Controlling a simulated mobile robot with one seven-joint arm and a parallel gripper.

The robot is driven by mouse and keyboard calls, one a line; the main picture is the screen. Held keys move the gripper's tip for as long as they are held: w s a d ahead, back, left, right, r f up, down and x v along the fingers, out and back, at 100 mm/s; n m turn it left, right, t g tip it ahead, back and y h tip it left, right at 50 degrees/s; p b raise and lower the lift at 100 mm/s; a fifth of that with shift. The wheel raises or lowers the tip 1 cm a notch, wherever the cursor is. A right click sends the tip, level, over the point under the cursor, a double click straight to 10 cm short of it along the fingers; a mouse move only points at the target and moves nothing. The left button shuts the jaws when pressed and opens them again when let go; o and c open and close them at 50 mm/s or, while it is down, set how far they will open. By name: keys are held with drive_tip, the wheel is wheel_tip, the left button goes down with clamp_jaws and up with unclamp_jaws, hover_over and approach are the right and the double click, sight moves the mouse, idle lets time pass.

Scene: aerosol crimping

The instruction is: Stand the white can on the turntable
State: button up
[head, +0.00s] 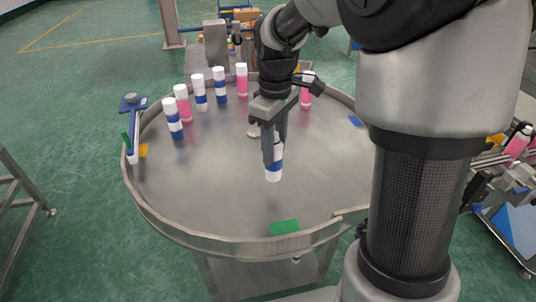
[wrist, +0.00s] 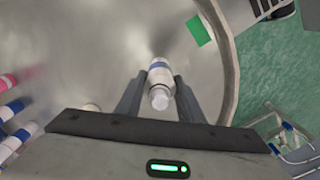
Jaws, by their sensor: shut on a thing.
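The white can with a blue band (head: 274,172) is between the fingers of my gripper (head: 274,145), which is shut on it. It is roughly upright over the front middle of the round grey metal turntable (head: 215,190). Its lower end is at or very near the surface; I cannot tell whether it touches. In the wrist view the can (wrist: 159,78) sits between the two fingers of my gripper (wrist: 159,90), its narrow white top towards the camera. The fingers hide part of its side in the head view.
White-and-blue cans (head: 173,120) and pink cans with white caps (head: 184,104) stand along the turntable's back left; another pink can (head: 307,92) is behind my gripper. A small pale round thing (head: 254,132) lies behind the held can. A raised rim surrounds the surface. A green patch (head: 284,227) marks the front.

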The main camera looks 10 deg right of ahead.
sight(274, 166)
drive_tip(key=shift+f, duration=3)
drive_tip(key=shift+f+b, duration=0.2)
drive_tip(key=shift+b, duration=0.15)
drive_tip(key=o, duration=1.3)
drive_tip(key=shift+o, duration=0.2)
drive_tip(key=shift+r, duration=0.1)
